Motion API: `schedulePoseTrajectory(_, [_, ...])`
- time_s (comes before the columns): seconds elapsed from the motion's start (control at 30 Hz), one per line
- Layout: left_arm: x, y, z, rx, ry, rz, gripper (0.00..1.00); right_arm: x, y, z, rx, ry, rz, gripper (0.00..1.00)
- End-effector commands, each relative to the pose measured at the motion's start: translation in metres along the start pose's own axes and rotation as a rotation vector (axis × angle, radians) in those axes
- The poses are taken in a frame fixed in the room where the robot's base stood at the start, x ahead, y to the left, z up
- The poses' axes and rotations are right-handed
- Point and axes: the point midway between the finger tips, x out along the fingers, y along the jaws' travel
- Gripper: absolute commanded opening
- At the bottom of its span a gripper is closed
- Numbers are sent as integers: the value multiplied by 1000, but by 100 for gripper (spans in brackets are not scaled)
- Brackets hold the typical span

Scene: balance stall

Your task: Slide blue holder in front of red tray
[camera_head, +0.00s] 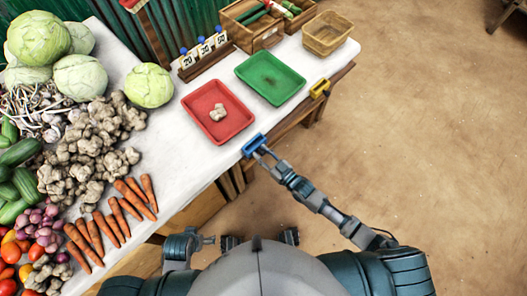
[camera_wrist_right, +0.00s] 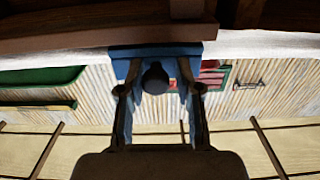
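The blue holder (camera_head: 254,145) sits at the table's front edge, just off the lower right corner of the red tray (camera_head: 232,128). The red tray holds a small pale ginger piece (camera_head: 218,113). My right gripper (camera_head: 262,152) is at the blue holder. In the right wrist view, its fingers (camera_wrist_right: 158,75) are apart on either side of a dark round knob, in front of the blue holder (camera_wrist_right: 120,68); a gap shows beside the knob, and contact is unclear. My left gripper (camera_head: 207,240) is low in the head view, away from the table top, its fingers unclear.
A yellow holder (camera_head: 319,88) sits at the same edge by the green tray (camera_head: 290,94). Number cards (camera_head: 203,50), a wooden crate (camera_head: 262,40) and a tan bin (camera_head: 326,33) stand behind. Vegetables cover the table's left side. The edge between the two holders looks clear.

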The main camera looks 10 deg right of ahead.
Motion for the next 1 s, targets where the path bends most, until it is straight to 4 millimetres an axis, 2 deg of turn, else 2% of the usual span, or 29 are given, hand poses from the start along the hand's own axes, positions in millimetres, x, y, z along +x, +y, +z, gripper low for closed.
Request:
schedulePoseTrajectory(0.3, [0, 0, 0, 0, 1, 0, 100, 0, 2, 1, 1, -1, 1, 50])
schedulePoseTrajectory(0.43, [-1, 0, 0, 0, 3, 1, 100, -8, 2, 1, 0, -3, 2, 50])
schedulePoseTrajectory(0.57, [-1, 0, 0, 0, 3, 0, 100, -31, 1, 2, -1, -5, 1, 50])
schedulePoseTrajectory(0.8, [0, 0, 0, 0, 2, 0, 100, -85, 0, 3, 1, -6, 0, 50])
schedulePoseTrajectory(1.0, [0, 0, 0, 0, 2, 0, 100, -112, 0, 2, 0, -4, 0, 50])
